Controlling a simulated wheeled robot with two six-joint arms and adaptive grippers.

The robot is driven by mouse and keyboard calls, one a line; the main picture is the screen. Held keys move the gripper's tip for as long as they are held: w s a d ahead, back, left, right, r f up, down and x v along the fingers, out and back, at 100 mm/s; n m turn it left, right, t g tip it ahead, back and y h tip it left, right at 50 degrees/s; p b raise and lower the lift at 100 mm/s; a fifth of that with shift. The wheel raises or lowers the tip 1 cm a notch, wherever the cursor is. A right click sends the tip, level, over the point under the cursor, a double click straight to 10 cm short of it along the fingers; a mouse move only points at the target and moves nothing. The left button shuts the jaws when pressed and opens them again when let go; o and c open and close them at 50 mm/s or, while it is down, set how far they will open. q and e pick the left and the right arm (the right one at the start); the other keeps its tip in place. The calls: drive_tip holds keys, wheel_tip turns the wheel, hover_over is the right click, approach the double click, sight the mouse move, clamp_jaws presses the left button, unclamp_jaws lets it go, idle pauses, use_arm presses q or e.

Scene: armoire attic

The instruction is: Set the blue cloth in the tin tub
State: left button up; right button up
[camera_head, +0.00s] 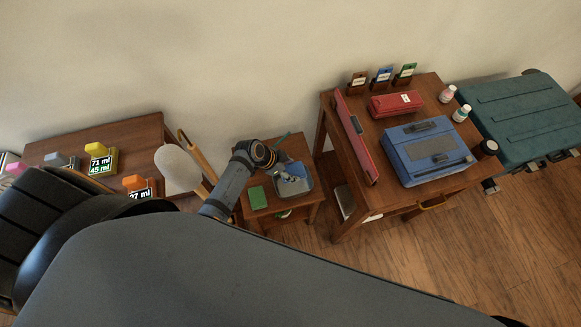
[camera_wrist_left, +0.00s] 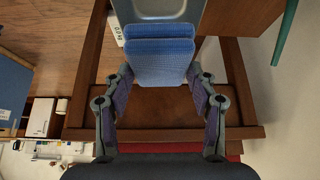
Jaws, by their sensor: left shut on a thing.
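The blue cloth (camera_wrist_left: 158,62) is a folded, ribbed piece held between the two fingers of my left gripper (camera_wrist_left: 160,98) in the left wrist view. The grey tin tub (camera_wrist_left: 160,8) shows just beyond the cloth at the top of that view. In the head view the tin tub (camera_head: 303,186) sits on a small wooden table, with my left gripper (camera_head: 284,172) at it, small and partly hidden by my wrist. I cannot tell whether the cloth touches the tub. My right gripper is not in view.
A green block (camera_head: 257,197) lies on the small table (camera_head: 296,148) left of the tub. A label reading 0,0 kg (camera_wrist_left: 117,29) shows beside the tub. A larger table right of it holds a blue case (camera_head: 425,150) and a red box (camera_head: 395,103). A pale lampshade-like shape (camera_head: 178,168) stands left.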

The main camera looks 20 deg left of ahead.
use_arm(q)
drive_tip(key=shift+f+b, duration=2.7)
drive_tip(key=shift+f, duration=1.1)
drive_tip(key=o, duration=1.2)
drive_tip(key=v, duration=0.7)
drive_tip(key=shift+r, duration=0.25)
drive_tip(key=shift+s+a+f, duration=0.1)
drive_tip(key=shift+s, duration=0.1)
